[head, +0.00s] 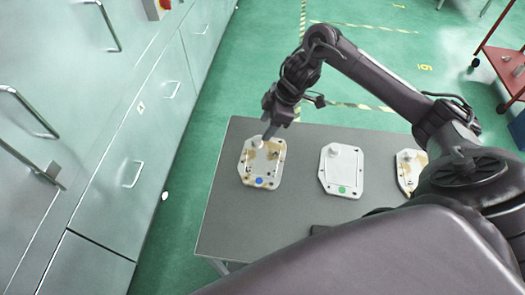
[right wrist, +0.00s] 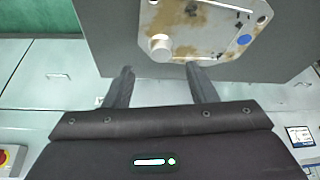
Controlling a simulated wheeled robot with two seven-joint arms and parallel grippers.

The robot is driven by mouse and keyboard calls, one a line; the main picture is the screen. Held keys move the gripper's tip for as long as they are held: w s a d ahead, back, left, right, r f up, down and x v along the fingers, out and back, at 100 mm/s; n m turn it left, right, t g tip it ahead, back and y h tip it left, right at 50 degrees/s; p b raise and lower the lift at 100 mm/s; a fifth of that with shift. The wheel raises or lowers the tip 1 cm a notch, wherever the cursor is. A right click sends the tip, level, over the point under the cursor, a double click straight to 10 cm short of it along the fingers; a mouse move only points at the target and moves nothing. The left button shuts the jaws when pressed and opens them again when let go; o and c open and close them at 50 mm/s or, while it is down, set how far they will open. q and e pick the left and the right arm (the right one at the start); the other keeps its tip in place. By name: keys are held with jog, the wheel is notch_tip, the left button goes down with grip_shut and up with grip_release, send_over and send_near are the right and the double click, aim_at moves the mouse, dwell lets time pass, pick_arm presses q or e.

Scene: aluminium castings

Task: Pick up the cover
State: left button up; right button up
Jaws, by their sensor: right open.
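Three pale metal covers lie flat on the grey table. The left cover (head: 262,172) has brown stains, a blue dot and a raised round knob; it also shows in the right wrist view (right wrist: 205,40). The middle cover (head: 341,172) is clean-looking with a green dot. The right cover (head: 406,170) is stained and partly hidden by my arm. My right gripper (head: 268,133) is at the far edge of the left cover, near its knob. In the right wrist view its fingers (right wrist: 159,70) are apart with nothing between them, and the knob is just beyond. My left gripper is out of view.
The grey table (head: 230,225) has free room in front of the left cover. Pale green cabinets (head: 130,130) with handles stand left of it across a floor gap. A red cart (head: 500,65) stands at the far right.

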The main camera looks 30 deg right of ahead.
aim_at(258, 139)
jog(key=shift+a+f, duration=0.25)
jog(key=shift+f, duration=0.25)
jog(key=shift+a+f+p, duration=0.25)
jog(key=shift+f+p, duration=0.1)
jog(key=shift+p, duration=0.05)
jog(key=x, duration=0.3)
jog(key=shift+w+f+p, duration=0.15)
jog(key=shift+f+p, duration=0.1)
jog(key=shift+p, duration=0.15)
jog(key=shift+w+f, duration=0.1)
jog(key=shift+f, duration=0.2)
jog(key=c, duration=0.6)
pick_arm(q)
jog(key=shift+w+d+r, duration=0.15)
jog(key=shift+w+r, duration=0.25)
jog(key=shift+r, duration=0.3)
pick_arm(e)
jog(key=shift+r, duration=0.1)
grip_shut()
